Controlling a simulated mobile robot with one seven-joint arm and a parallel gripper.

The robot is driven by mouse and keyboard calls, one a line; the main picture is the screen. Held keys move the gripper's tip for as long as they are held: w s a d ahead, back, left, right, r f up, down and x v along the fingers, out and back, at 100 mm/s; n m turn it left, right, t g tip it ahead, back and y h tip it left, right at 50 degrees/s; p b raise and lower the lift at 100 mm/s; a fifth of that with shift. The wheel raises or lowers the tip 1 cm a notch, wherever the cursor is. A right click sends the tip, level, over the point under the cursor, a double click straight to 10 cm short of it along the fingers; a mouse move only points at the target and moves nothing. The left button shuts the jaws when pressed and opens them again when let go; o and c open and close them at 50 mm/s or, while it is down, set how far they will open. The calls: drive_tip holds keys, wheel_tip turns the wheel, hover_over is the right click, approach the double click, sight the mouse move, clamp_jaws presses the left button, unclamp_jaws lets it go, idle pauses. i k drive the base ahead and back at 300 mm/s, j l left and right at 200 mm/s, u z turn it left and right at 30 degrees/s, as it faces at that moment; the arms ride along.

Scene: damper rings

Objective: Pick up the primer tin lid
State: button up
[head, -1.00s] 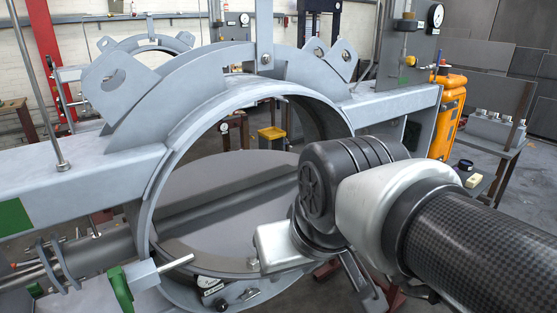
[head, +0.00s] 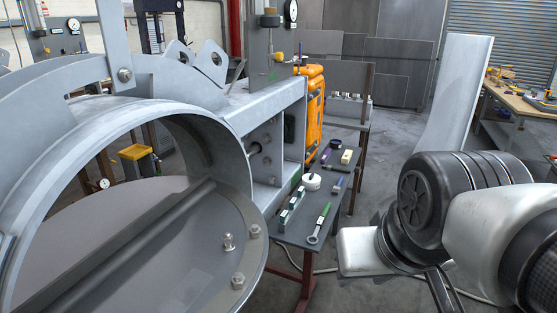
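My gripper (head: 443,292) is at the lower right of the head view, at the end of my dark and silver arm. Only a dark part of it shows below the wrist, cut by the bottom edge, and its fingertips cannot be made out. It is to the right of a narrow dark bench and apart from it. A small white round item (head: 311,181) lies on this bench. I cannot tell whether it is the primer tin lid, and no other lid is clear to me.
The narrow bench (head: 284,232) also holds a green-handled tool (head: 319,222), a pale yellow block (head: 346,156) and other small items. A large grey ring duct (head: 225,130) with a round damper plate fills the left. A wooden workbench (head: 535,110) stands far right. Floor between is mostly clear.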

sight(312, 179)
drive_tip(key=z, duration=0.1)
drive_tip(key=i+l+u, duration=0.1)
drive_tip(key=u, duration=0.35)
drive_tip(key=i+l+u, duration=0.15)
drive_tip(key=u, duration=0.35)
drive_tip(key=i+l+u, duration=0.2)
drive_tip(key=l, duration=0.15)
drive_tip(key=l+u, duration=0.15)
drive_tip(key=l, duration=0.15)
drive_tip(key=l+u, duration=0.2)
drive_tip(key=l, duration=0.15)
drive_tip(key=i+l+u, duration=0.15)
drive_tip(key=l, duration=0.45)
drive_tip(key=l+u, duration=0.1)
drive_tip(key=l, duration=0.45)
drive_tip(key=i+l, duration=0.1)
drive_tip(key=l, duration=0.65)
drive_tip(key=i+l, duration=0.1)
drive_tip(key=l, duration=0.65)
drive_tip(key=i+l+u, duration=0.1)
drive_tip(key=l, duration=0.65)
drive_tip(key=i+l, duration=0.4)
drive_tip(key=l, duration=0.15)
